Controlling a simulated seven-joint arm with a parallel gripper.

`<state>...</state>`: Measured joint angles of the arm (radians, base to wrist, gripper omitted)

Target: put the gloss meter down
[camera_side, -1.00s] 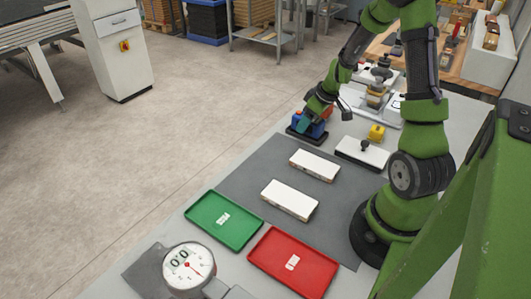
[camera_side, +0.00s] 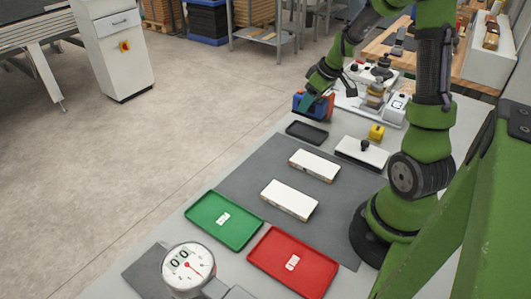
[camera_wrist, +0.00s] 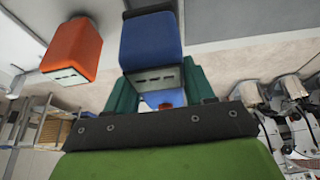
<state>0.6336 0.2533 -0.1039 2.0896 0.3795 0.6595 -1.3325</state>
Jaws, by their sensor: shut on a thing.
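My gripper (camera_side: 318,93) is shut on a blue boxy device, which I take for the gloss meter (camera_side: 312,103). In the side view it is at the far end of the table, behind a small black tray (camera_side: 307,132). In the wrist view the blue device (camera_wrist: 151,42) is between the teal fingers (camera_wrist: 158,90), its grey slotted face towards the camera. An orange block (camera_wrist: 73,50) of similar shape shows to its left, apart from it. In the side view orange shows close beside the blue; whether the held device touches a surface cannot be told.
The black tray looks empty. Two white blocks (camera_side: 289,199) lie on the grey mat (camera_side: 250,170). A green tray (camera_side: 222,219), a red tray (camera_side: 293,262) and a dial gauge (camera_side: 187,268) are at the near end.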

